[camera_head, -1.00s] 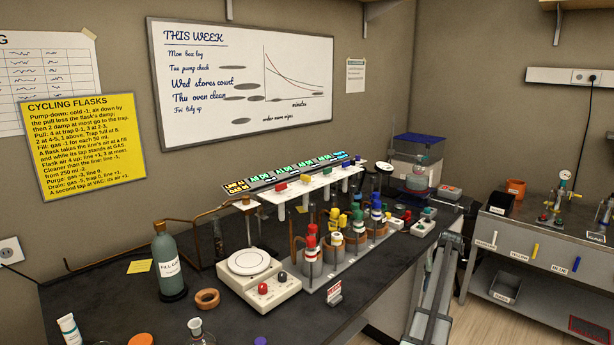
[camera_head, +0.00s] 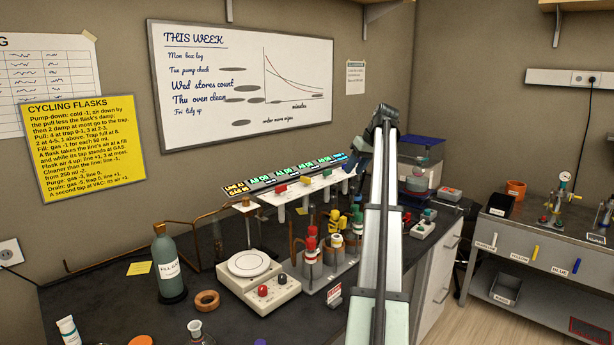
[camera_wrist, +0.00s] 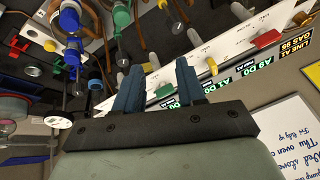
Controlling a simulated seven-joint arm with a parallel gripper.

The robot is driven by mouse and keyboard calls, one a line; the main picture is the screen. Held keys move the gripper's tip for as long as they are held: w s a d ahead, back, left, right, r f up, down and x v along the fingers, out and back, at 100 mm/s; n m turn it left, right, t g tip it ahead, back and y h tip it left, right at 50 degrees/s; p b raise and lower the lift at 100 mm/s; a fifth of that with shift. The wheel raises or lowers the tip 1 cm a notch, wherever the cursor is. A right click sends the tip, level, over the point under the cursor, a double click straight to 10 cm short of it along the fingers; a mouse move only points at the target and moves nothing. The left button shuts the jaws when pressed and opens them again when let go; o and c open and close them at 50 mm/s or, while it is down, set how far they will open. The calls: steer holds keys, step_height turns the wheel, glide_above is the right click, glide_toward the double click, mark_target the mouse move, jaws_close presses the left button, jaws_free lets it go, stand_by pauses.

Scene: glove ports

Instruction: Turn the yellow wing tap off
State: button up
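The white tap rail (camera_head: 297,188) stands over the bench with small coloured wing taps along it. My gripper (camera_wrist: 157,68) is open, with two blue fingers apart and nothing clearly held. In the head view my gripper (camera_head: 356,155) is at the right end of the rail, partly hidden by my arm. Contact with the tap cannot be told.
Below the rail are flasks with red, yellow, green and blue tops, such as a yellow-topped one (camera_head: 335,222). A hotplate (camera_head: 250,264), a grey-green bottle (camera_head: 169,265) and a copper pipe (camera_head: 115,258) stand to the left. A lit label strip (camera_head: 285,172) runs behind the taps.

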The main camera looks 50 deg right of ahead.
mark_target(305, 181)
steer(key=w+a+r+n+g, duration=0.1)
steer(key=w+a+r+n, duration=0.3)
steer(key=w+a+r, duration=0.55)
steer(key=shift+h, duration=0.4)
steer(key=x, duration=0.5)
steer(key=d+x, duration=0.1)
steer(key=x, duration=0.4)
steer(key=d+x, duration=0.1)
steer(key=x, duration=0.4)
steer(key=shift+w+f, duration=0.2)
steer(key=shift+w, duration=0.1)
jaws_close()
